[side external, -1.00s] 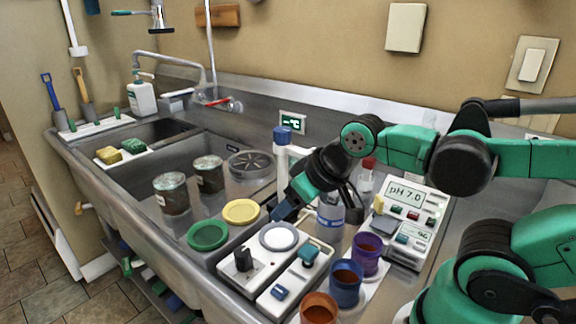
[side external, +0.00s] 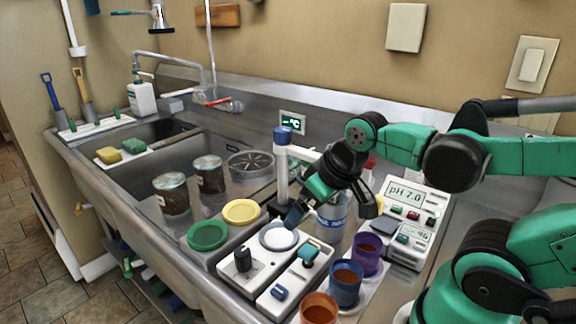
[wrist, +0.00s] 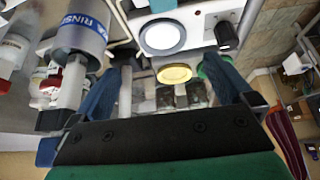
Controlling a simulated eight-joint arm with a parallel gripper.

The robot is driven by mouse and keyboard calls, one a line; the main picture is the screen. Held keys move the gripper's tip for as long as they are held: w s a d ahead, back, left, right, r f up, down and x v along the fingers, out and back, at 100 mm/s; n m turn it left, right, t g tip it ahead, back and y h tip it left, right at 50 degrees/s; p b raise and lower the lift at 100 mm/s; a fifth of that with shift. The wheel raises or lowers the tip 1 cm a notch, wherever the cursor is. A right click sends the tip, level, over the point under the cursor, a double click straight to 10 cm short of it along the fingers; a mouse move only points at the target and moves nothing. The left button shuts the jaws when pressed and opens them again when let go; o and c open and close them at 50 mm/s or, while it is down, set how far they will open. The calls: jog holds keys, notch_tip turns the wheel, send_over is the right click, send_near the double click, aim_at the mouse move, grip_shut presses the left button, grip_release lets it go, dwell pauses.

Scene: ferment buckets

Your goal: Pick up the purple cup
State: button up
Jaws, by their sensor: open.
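The purple cup (side external: 366,258) stands upright in the side external view, with brown contents showing at its mouth. It sits on a white tray (side external: 377,280) behind the blue cup (side external: 345,284) and the orange-brown cup (side external: 318,310). My gripper (side external: 331,208) is open and empty, above and to the left of the purple cup, in front of the rinse bottle. In the wrist view my gripper (wrist: 165,88) shows both blue fingers wide apart with nothing held. The purple cup is not seen in the wrist view.
The rinse bottle (side external: 332,215) stands close behind the gripper; it also shows in the wrist view (wrist: 82,30). A pH meter (side external: 408,222) is right of the purple cup. A white-plated stirrer (side external: 278,237) and control box (side external: 295,275) lie to the left.

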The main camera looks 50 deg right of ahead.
aim_at(368, 242)
jog(key=s+d+f+m+g, duration=0.2)
jog(key=s+d+f+g, duration=0.1)
jog(key=s+d+g, duration=0.4)
jog(key=shift+t+y, duration=0.3)
jog(key=shift+t, duration=0.4)
jog(key=shift+s+a+f, duration=0.1)
jog(key=shift+s+f, duration=0.1)
jog(key=shift+f, duration=0.75)
jog(key=shift+s+a+f, duration=0.1)
jog(key=shift+s+f, duration=0.05)
jog(key=shift+f, duration=0.75)
jog(key=shift+s+a+f, duration=0.1)
jog(key=shift+s+f, duration=0.1)
jog(key=shift+f, duration=0.75)
jog(key=c, duration=1.4)
jog(key=shift+r, duration=0.15)
